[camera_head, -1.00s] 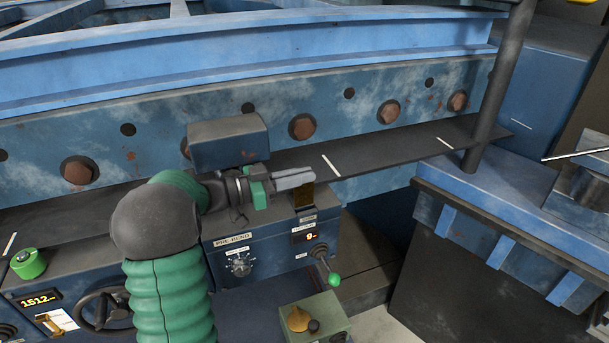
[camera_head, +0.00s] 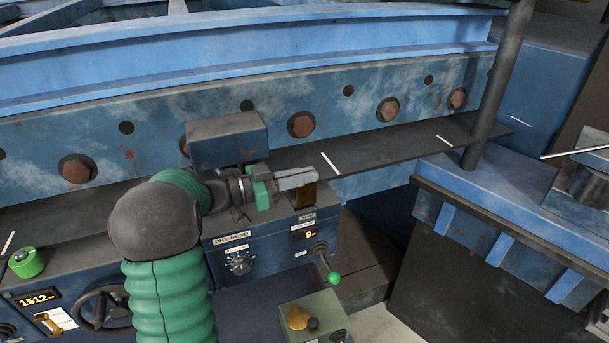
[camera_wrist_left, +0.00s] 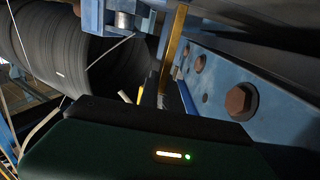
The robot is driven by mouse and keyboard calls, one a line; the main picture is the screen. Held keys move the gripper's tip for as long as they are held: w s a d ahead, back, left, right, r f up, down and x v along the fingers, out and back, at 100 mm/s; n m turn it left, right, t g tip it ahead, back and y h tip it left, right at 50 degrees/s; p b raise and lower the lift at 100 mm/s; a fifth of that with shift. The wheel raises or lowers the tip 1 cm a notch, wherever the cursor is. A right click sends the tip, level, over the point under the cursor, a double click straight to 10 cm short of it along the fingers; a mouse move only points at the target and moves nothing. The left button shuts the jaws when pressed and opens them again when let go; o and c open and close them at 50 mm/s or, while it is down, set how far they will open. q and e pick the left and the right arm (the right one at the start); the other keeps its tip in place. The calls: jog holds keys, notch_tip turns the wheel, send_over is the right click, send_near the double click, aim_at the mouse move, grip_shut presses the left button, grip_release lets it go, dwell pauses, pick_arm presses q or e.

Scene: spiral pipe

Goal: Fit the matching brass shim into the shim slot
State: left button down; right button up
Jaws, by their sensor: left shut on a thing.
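My left gripper (camera_head: 298,179) is shut on a brass shim (camera_head: 307,198), a thin plate that hangs below the fingertips. It is above the right end of the blue PRE-BEND control box (camera_head: 262,241). In the left wrist view the shim (camera_wrist_left: 174,48) shows as a long narrow brass strip, seen nearly edge-on. The shim's lower edge is close to the box top. I cannot tell whether it is inside a slot, and the slot itself is not clearly visible. My right gripper is not in view.
A green-tipped lever (camera_head: 333,278) and a dial (camera_head: 239,262) are on the box front. Behind runs a blue beam with rusty bolts (camera_head: 388,110) above a dark strip (camera_head: 370,153). A green box with a yellow knob (camera_head: 298,317) stands in front. A dark post (camera_head: 497,85) rises at right.

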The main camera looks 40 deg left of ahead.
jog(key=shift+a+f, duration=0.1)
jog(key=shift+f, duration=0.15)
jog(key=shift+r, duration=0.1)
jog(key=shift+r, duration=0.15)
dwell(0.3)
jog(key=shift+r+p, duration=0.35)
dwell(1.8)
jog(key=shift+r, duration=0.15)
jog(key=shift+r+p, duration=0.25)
jog(key=shift+p, duration=0.15)
dwell(1.7)
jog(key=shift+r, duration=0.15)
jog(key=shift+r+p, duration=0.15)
jog(key=shift+p, duration=0.15)
dwell(1.8)
